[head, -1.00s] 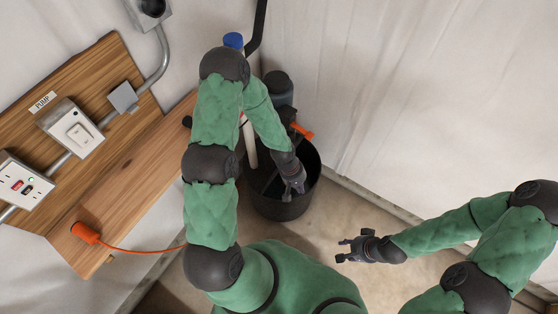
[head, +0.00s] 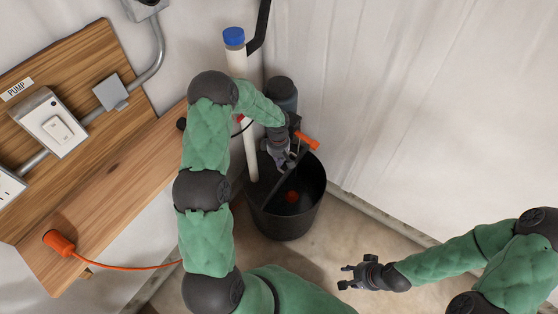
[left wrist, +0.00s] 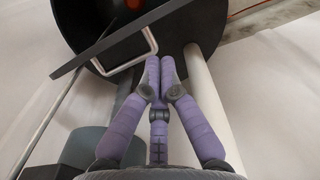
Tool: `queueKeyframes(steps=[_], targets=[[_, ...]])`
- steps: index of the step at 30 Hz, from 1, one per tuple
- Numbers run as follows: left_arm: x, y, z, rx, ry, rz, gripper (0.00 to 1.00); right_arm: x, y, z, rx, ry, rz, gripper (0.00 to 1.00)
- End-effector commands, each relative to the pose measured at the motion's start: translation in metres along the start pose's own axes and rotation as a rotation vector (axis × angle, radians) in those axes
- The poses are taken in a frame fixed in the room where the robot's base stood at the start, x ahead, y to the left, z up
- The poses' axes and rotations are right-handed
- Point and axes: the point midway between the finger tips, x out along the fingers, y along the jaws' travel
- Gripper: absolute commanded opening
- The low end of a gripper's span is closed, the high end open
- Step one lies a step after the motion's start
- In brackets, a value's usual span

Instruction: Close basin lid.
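The black round basin (head: 287,222) stands on the floor in the corner in the head view. Its dark flat lid (left wrist: 100,52) is tilted up, seen nearly edge-on in the left wrist view, with a bent metal handle (left wrist: 125,66). The basin's interior shows behind the lid. My left gripper (head: 284,160) is over the basin's back part. In the left wrist view its two fingertips (left wrist: 160,65) are together, right at a corner of the handle. I cannot tell whether the handle is between them. My right gripper (head: 345,277) is open and empty, right of the basin.
A white pipe with a blue cap (head: 234,37) rises behind the basin, beside a dark cylinder (head: 281,92). An orange handle (head: 307,140) sits near my left gripper. An orange item (head: 291,196) is inside the basin. A wooden pump board (head: 110,170) lies left. Floor at right is free.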

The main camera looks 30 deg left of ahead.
Motion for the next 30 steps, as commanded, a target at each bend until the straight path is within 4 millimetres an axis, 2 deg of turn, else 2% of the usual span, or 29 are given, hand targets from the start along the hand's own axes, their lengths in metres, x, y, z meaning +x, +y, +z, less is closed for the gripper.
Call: queueKeyframes(steps=[1,3,10,15,30], targets=[[0.014,-0.001,0.000,0.000,-0.001,-0.002,0.00,0.007,0.002,0.000,0.000,0.000,0.000,0.40],[0.025,0.000,0.000,0.000,-0.001,0.000,0.00,0.011,0.004,0.000,0.000,0.000,0.000,0.40],[0.053,0.000,0.001,0.001,-0.001,0.001,0.00,0.022,0.008,-0.001,0.000,-0.001,0.000,0.40],[0.060,0.001,0.000,0.000,-0.001,0.003,0.00,0.024,0.009,-0.001,0.000,-0.001,0.000,0.40],[0.061,0.002,0.001,0.002,-0.001,0.002,0.00,0.024,0.009,-0.001,0.000,0.000,0.000,0.40]])
